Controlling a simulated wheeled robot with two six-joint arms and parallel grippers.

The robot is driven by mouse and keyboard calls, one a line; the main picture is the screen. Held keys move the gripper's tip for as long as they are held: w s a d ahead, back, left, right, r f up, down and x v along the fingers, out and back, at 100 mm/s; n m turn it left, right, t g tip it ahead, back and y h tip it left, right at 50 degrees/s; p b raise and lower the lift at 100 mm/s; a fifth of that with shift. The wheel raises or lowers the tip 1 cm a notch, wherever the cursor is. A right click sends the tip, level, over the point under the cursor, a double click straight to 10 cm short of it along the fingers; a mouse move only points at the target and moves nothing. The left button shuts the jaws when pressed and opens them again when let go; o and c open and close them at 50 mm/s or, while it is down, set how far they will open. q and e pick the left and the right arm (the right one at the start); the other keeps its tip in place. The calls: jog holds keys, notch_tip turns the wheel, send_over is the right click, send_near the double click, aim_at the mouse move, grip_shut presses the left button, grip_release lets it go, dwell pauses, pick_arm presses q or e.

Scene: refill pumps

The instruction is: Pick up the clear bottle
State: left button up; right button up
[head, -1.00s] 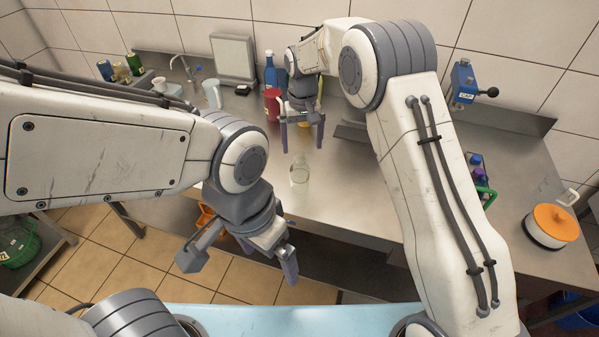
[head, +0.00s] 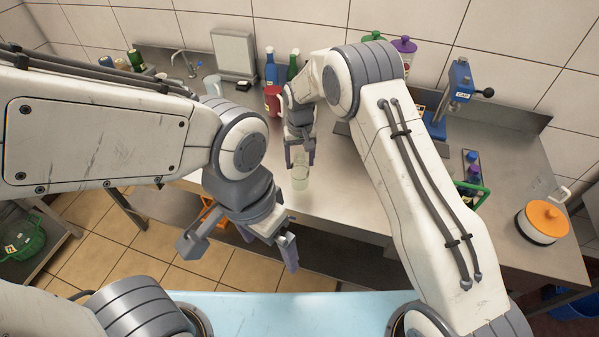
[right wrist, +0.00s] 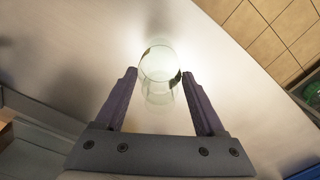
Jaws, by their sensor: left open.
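The clear bottle (head: 300,178) stands upright on the metal counter near its front edge. It also shows in the right wrist view (right wrist: 160,68), seen from above, around and just past the fingertips. My right gripper (head: 300,156) is open and points down over the bottle. Its purple fingers (right wrist: 159,76) lie on either side of the bottle, with a small gap visible on each side. How far down the fingers reach along the bottle is hard to tell. My left gripper (head: 240,252) is open and empty, in front of the counter edge.
A red container (head: 272,100) and a blue bottle (head: 271,68) stand behind the right gripper. The counter around the clear bottle is bare.

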grip_shut()
jog(key=shift+r, duration=0.1)
notch_tip(320, 180, up, 34)
jog(key=p, duration=0.4)
dwell(0.6)
